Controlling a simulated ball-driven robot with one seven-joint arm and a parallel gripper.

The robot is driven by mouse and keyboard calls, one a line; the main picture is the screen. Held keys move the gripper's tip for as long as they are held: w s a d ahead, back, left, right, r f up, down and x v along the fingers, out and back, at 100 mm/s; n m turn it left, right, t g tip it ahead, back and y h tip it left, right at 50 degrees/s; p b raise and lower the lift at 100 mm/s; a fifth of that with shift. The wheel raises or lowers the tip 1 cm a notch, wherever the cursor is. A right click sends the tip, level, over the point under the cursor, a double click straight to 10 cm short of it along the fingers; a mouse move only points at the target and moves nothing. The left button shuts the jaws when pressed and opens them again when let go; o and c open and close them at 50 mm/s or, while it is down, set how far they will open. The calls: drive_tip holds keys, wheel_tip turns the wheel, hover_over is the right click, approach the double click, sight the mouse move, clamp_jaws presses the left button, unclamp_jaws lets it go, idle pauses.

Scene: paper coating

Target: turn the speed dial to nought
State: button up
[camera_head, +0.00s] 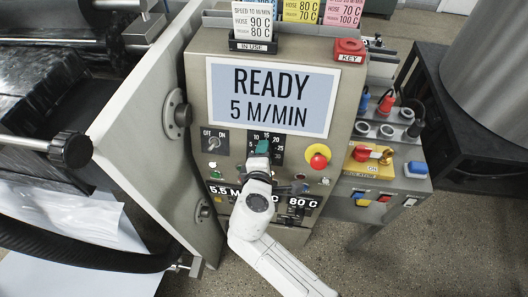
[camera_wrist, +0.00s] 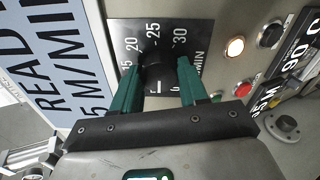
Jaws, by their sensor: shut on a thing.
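The speed dial (camera_wrist: 157,73) is a black knob on a dark scale plate (camera_wrist: 160,32) with white numbers; 15, 20, 25 and 30 show in the wrist view. My gripper (camera_wrist: 158,80) has its two green fingers on either side of the knob, shut on it. In the head view my gripper (camera_head: 262,147) covers the dial and part of its plate (camera_head: 278,142). I cannot tell where the dial's pointer stands. The display (camera_head: 271,97) above reads READY 5 M/MIN.
An OFF/ON switch (camera_head: 214,142) is left of the dial. A red mushroom button (camera_head: 318,160) on yellow is to its right. Small readouts and buttons sit below, partly hidden by my arm.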

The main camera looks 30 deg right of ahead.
drive_tip(key=n, duration=0.6)
drive_tip(key=shift+a, duration=0.1)
idle(0.6)
drive_tip(key=o, duration=1.1)
drive_tip(key=shift+c, duration=0.2)
drive_tip(key=shift+s, duration=0.1)
drive_tip(key=b+v, duration=0.1)
drive_tip(key=v, duration=0.9)
drive_tip(key=shift+s+r+b, duration=0.25)
drive_tip(key=shift+b, duration=0.05)
